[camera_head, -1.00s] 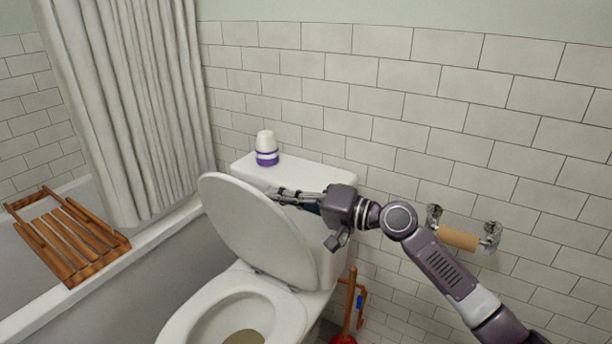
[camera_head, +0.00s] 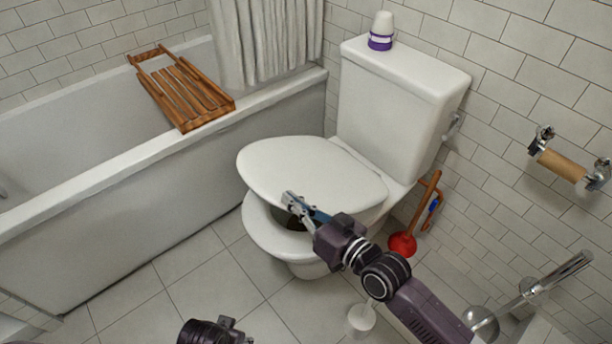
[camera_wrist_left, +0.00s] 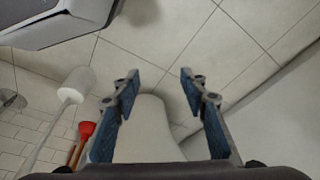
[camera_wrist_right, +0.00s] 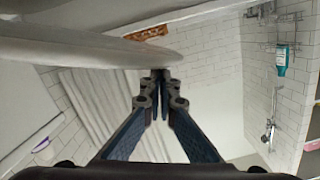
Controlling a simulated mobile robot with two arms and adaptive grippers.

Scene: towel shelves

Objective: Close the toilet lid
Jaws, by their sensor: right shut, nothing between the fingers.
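The toilet lid (camera_head: 300,170) is partly lowered in the head view, tilted above the seat (camera_head: 270,238) with a gap at the front. A dark strip of the bowl opening shows in the gap. My right gripper (camera_head: 290,198) is shut and empty at the lid's near edge; whether it touches is unclear. In the right wrist view the shut fingers (camera_wrist_right: 160,75) are close to a large pale surface, likely the lid (camera_wrist_right: 90,48). My left gripper (camera_wrist_left: 158,85) is open and empty, over the floor and a white shape, likely the toilet. Only a dark part of that arm shows in the head view.
The tank (camera_head: 400,85) carries a white and purple item (camera_head: 381,31). A red plunger (camera_head: 403,244) stands right of the toilet, and a white cup-like holder (camera_head: 361,318) is near my right arm. The bathtub (camera_head: 150,165) with a wooden rack (camera_head: 182,92) lies left. Tiled floor between is clear.

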